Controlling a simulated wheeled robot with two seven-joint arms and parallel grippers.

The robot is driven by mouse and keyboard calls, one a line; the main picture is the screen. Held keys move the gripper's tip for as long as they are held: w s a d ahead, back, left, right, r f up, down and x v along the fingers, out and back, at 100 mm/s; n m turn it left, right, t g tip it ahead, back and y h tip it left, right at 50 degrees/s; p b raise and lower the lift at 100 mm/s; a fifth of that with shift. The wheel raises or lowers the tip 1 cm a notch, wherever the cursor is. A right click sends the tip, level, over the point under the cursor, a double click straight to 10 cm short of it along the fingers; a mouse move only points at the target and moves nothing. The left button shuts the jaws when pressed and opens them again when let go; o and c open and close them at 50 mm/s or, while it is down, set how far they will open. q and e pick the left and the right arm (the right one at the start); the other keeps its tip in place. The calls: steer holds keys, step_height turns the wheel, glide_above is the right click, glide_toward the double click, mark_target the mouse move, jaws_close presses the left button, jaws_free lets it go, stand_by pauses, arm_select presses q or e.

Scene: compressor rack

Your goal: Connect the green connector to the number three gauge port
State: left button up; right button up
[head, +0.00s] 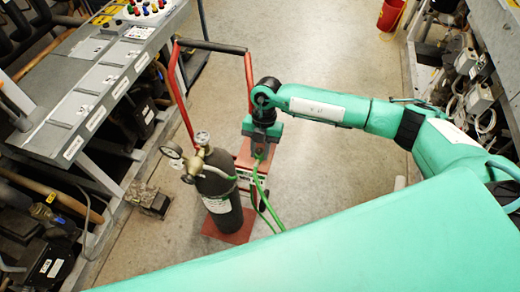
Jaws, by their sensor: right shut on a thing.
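My right gripper (261,150) points down just right of the gas cylinder (222,200). It is shut on the green connector, which the fingers mostly hide. A green hose (262,200) hangs below it and loops to the lower right. The cylinder is dark, stands upright and carries a brass regulator with round dials (202,138). A panel with several coloured fittings (145,10) is at the top left, well apart from my gripper. Port numbers are too small to read, so I cannot tell which is number three. My left gripper is out of view.
A red hand truck (247,80) holds the cylinder, its handle rising behind. A grey rack (95,85) runs along the left, with machinery beneath. Floor behind the hand truck is clear.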

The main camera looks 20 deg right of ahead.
steer(key=shift+r, duration=0.1)
steer(key=shift+r+p, duration=1.05)
steer(key=shift+r, duration=0.35)
step_height(320, 180, up, 4)
steer(key=p, duration=0.3)
steer(key=shift+r, duration=0.1)
steer(key=shift+s+r, duration=0.1)
steer(key=shift+r, duration=0.35)
